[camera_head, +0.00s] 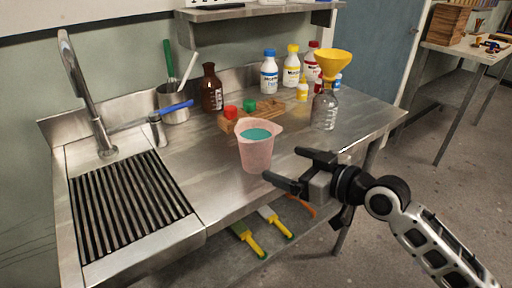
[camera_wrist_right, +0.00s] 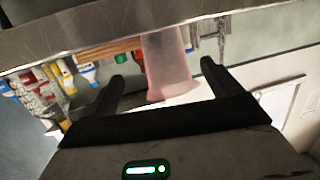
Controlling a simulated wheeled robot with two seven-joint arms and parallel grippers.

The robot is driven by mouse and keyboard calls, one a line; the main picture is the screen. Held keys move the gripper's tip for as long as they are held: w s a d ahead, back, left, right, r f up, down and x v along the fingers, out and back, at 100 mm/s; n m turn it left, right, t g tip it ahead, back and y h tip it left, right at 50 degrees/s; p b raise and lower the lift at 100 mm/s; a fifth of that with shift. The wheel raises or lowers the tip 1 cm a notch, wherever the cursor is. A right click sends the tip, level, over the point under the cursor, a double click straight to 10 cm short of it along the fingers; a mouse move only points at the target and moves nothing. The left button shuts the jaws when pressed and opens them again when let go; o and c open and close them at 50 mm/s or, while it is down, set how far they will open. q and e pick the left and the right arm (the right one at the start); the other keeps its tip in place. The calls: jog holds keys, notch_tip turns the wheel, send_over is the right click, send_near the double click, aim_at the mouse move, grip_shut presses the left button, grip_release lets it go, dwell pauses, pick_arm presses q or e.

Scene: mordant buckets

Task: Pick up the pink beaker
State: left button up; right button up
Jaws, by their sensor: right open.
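The pink beaker (camera_head: 257,150) stands upright on the steel counter in the head view, with teal liquid inside. It also shows in the right wrist view (camera_wrist_right: 168,68), ahead of the fingers and roughly between them. My right gripper (camera_head: 283,167) is open and empty, to the right of the beaker and apart from it. Its two dark fingers also show in the right wrist view (camera_wrist_right: 161,83). My left gripper is not in either view.
A wooden rack (camera_head: 240,119) with red and green caps stands behind the beaker. A glass flask (camera_head: 325,110) with a yellow funnel (camera_head: 335,64) stands behind right. A brown bottle (camera_head: 212,88) and several reagent bottles line the back. The sink (camera_head: 125,205) is at left.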

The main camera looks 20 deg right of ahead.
aim_at(268, 156)
jog(key=x, duration=0.3)
jog(key=shift+w+a, duration=0.25)
jog(key=shift+w, duration=0.1)
jog(key=x, duration=0.1)
jog(key=p+x, duration=0.1)
jog(key=x, duration=0.2)
jog(key=shift+w+a+r, duration=0.15)
jog(key=shift+a+r, duration=0.05)
jog(key=shift+a, duration=0.2)
jog(key=shift+w+a+f, duration=0.15)
jog(key=shift+w+a, duration=0.1)
jog(key=shift+w, duration=0.15)
jog(key=c, duration=1.3)
